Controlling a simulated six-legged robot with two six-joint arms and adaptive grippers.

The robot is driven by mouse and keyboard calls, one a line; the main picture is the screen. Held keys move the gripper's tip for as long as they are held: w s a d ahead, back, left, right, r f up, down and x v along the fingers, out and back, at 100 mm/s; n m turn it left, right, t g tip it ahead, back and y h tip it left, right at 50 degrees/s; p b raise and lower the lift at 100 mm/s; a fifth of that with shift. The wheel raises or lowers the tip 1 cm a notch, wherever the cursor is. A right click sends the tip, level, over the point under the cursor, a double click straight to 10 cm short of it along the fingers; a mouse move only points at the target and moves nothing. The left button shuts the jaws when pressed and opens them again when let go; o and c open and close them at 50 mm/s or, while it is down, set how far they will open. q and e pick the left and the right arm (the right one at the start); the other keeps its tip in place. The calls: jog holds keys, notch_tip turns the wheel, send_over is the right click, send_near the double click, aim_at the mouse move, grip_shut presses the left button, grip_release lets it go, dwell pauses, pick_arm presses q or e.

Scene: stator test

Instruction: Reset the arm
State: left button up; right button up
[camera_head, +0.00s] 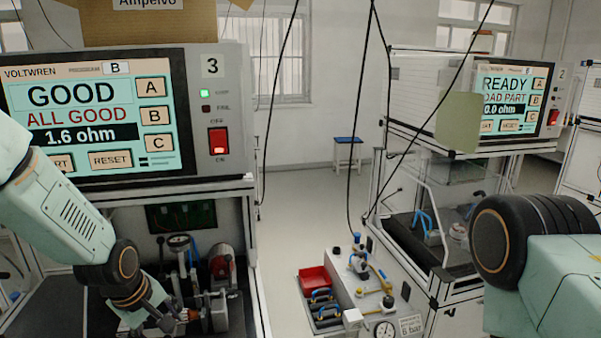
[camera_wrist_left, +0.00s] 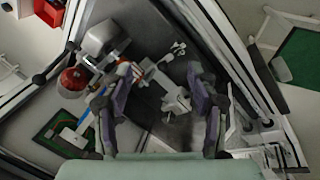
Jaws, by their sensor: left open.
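My left arm (camera_head: 65,215) reaches in from the left, in front of the number 3 tester (camera_head: 215,90). My left gripper (camera_head: 160,318) is low in the bay under that tester, beside the fixture (camera_head: 182,245). In the left wrist view the gripper (camera_wrist_left: 157,100) is open, its two purple-padded fingers spread wide. Grey fixture parts (camera_wrist_left: 175,98) show between and beyond the fingers; I cannot tell whether they touch. My right arm (camera_head: 545,260) shows at the right edge; its gripper is outside the picture.
The tester's screen (camera_head: 95,115) reads GOOD, ALL GOOD, 1.6 ohm. A second tester (camera_head: 510,100) at the right reads READY. A bench (camera_head: 345,290) with a red bin (camera_head: 314,280) and gauge stands between them. A motor-like red part (camera_head: 220,266) stands right of the fixture.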

pick_arm(q)
jog(key=s+d+f+m+b, duration=0.2)
jog(key=s+f+m+b, duration=0.2)
jog(key=s+f, duration=0.45)
jog(key=s+d+f+m+b, duration=0.2)
jog(key=s+f+m+b, duration=0.25)
jog(key=f, duration=0.65)
jog(key=s+f+m+g+b, duration=0.1)
jog(key=s+f+g+b, duration=0.1)
jog(key=s+f+b, duration=0.2)
jog(key=s+d+f+m+g+b, duration=0.1)
jog(key=s+f+b, duration=0.3)
jog(key=s+f, duration=0.6)
jog(key=s+m, duration=0.1)
jog(key=s, duration=0.7)
jog(key=shift+f+g+y+b, duration=0.4)
jog(key=shift+w, duration=0.15)
jog(key=shift+s, duration=0.2)
